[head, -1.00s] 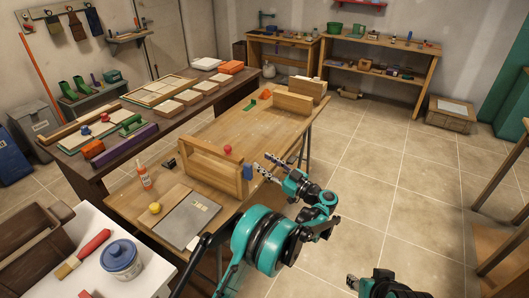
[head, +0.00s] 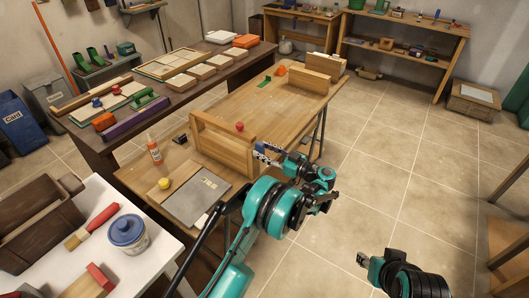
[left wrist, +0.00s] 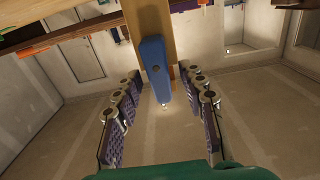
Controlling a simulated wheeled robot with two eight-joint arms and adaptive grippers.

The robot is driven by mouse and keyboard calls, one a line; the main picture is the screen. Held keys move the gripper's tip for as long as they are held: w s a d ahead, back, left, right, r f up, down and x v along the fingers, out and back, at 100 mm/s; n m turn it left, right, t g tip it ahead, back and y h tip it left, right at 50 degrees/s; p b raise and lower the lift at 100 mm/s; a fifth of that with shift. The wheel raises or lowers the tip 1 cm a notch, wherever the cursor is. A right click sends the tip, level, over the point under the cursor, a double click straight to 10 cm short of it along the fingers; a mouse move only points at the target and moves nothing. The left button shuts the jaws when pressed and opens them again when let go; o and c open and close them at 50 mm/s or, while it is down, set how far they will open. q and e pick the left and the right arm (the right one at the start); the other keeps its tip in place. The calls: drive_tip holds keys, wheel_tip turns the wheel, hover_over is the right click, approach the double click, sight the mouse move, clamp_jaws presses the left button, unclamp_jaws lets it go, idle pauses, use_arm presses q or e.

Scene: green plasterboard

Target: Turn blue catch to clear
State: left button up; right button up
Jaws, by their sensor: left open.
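The blue catch (left wrist: 154,62) is a long rounded bar on the end of a wooden post (left wrist: 148,18) in the left wrist view. It hangs lengthwise there, its lower end between the two fingers of my left gripper (left wrist: 161,95), with gaps on both sides. In the head view my left gripper (head: 266,154) is at the right end of the wooden frame (head: 222,150), where the catch is mostly hidden. The left gripper is open and empty. My right gripper (head: 363,260) is low over the floor, away from the bench; its jaws are too small to read.
The frame stands on a wooden bench (head: 285,105) with a red knob (head: 239,127) beside it. A glue bottle (head: 154,148), a yellow knob (head: 165,184) and a grey board (head: 195,195) are at the near end.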

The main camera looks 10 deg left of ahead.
use_arm(q)
clamp_jaws()
drive_tip(key=shift+n, duration=0.3)
drive_tip(key=n, duration=0.2)
drive_tip(key=s+n+b, duration=0.1)
drive_tip(key=n, duration=0.2)
drive_tip(key=shift+a+f+n+b, duration=0.15)
drive_tip(key=shift+n+b, duration=0.15)
drive_tip(key=n, duration=0.4)
drive_tip(key=n+b, duration=0.1)
drive_tip(key=shift+s+a+f+n, duration=0.1)
drive_tip(key=shift+s+f+n, duration=0.2)
drive_tip(key=shift+n, duration=0.1)
